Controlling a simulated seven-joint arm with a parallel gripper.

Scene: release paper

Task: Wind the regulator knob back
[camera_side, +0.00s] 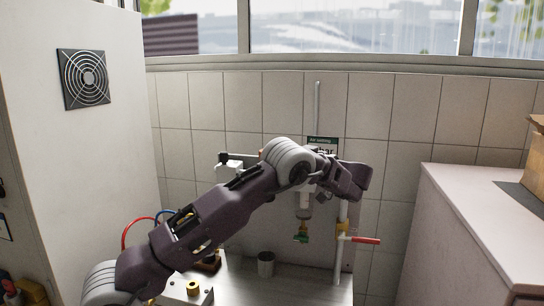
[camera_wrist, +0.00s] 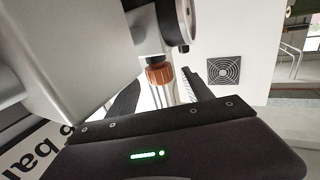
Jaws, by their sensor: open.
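In the wrist view an orange-brown ribbed knob (camera_wrist: 159,74) sits under a grey body with a round dark-rimmed gauge at its right. My gripper (camera_wrist: 157,93) is open, with one dark finger to each side of the knob in this picture. I cannot tell whether either finger touches it. A clear bowl (camera_side: 304,207) with a green and yellow fitting hangs below. The knob cannot be made out there.
A red-handled valve (camera_side: 362,240) is on the pipe at right. A block with a brass fitting (camera_side: 193,289) is in front. A white cabinet (camera_side: 95,150) is at left, a pale counter (camera_side: 470,235) at right.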

